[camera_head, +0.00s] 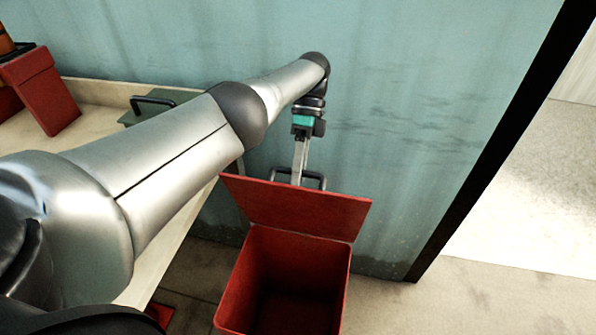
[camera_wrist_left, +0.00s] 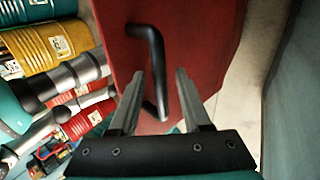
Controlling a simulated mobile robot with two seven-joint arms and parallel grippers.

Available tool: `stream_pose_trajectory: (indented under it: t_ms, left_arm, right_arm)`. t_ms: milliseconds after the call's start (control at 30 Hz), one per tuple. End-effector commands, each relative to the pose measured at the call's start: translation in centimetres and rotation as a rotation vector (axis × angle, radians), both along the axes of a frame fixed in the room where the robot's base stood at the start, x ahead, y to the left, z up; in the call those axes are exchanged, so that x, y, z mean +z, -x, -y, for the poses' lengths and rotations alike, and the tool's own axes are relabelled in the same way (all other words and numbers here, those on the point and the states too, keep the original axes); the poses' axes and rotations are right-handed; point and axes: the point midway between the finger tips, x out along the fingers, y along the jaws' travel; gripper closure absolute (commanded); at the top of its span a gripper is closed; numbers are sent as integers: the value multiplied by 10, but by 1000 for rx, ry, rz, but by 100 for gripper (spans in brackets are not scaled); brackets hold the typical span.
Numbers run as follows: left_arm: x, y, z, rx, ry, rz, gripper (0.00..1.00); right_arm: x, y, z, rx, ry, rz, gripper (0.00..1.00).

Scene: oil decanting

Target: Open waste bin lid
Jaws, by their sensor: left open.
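The red waste bin (camera_head: 290,280) stands on the floor by the blue-green wall, and its inside shows empty. Its red lid (camera_head: 300,207) is raised and tilted up along the back edge of the bin. The dark lid handle (camera_head: 316,180) sticks out behind the lid's top edge. My left gripper (camera_head: 297,182) points down behind the lid at the handle; the lid hides its fingertips. In the left wrist view, my left gripper (camera_wrist_left: 158,73) is open, with the black handle (camera_wrist_left: 153,45) between or just beyond the fingers; contact cannot be told. My right gripper is not in view.
A light workbench (camera_head: 100,103) stands left of the bin, with a red box (camera_head: 42,90) and a green-grey case (camera_head: 150,103) on it. The wall (camera_head: 400,100) is close behind my gripper. Open floor (camera_head: 480,300) lies right of the bin.

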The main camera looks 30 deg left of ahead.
Motion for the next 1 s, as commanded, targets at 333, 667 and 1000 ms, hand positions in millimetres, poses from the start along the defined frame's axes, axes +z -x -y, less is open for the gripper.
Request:
stream_pose_trajectory:
  t_ms: [333, 667, 1000]
  left_arm:
    - [33, 0, 1, 0, 1, 1, 52]
    - [71, 0, 0, -1, 1, 0, 52]
    - [109, 0, 0, 0, 0, 1, 52]
  right_arm:
    - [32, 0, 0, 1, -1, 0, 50]
    - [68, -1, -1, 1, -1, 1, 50]
    - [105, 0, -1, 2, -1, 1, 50]
